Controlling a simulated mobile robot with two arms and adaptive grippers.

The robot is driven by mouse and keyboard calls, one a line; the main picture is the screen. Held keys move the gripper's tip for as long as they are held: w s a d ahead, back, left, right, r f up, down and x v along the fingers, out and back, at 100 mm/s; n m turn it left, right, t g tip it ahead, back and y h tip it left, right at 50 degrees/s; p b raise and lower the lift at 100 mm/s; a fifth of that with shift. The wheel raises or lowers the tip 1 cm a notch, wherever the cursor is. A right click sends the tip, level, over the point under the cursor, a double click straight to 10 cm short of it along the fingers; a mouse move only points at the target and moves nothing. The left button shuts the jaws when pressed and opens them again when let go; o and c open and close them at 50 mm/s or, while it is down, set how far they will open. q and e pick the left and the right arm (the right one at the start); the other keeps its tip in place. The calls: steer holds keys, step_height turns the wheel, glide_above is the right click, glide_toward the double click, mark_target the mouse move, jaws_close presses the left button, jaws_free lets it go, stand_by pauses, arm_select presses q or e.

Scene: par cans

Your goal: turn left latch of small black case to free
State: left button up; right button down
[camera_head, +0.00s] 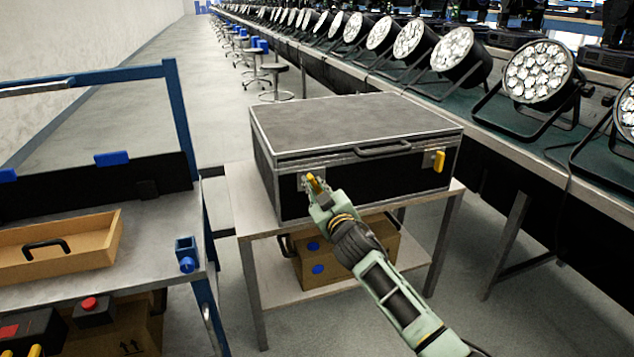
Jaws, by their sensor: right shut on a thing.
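The small black case (355,125) with metal edges stands closed on a small table (245,205). Its right latch (438,161) is a yellow piece on the front face. Its left latch (312,184) is also yellow, with a metal plate beside it, and is partly hidden by my gripper. My right gripper (316,187) reaches up from the lower right and is shut on the left latch at the case's front. The exact turn of the left latch is hard to make out behind the fingers. My left gripper is not in view.
A cardboard box (385,243) with blue spots sits on the lower shelf. At left, a workbench with a blue frame (180,125) holds an open wooden tray (92,253). At right, a long bench carries a row of par cans (540,75). Grey floor shows between.

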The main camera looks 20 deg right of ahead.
steer(key=n+p, duration=0.1)
steer(key=n, duration=0.2)
steer(key=shift+r, duration=0.15)
steer(key=n+p, duration=0.2)
steer(key=n, duration=0.4)
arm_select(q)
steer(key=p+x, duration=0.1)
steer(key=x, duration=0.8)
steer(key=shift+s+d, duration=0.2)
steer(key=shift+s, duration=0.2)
arm_select(e)
steer(key=shift+n, duration=1.8)
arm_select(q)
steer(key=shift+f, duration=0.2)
arm_select(e)
steer(key=c, duration=1.8)
jaws_free()
steer(key=shift+a, duration=0.1)
steer(key=shift+o, duration=0.2)
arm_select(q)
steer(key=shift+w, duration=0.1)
arm_select(e)
steer(key=s, duration=1.2)
steer(key=shift+d, duration=0.3)
steer(key=shift+f, duration=0.25)
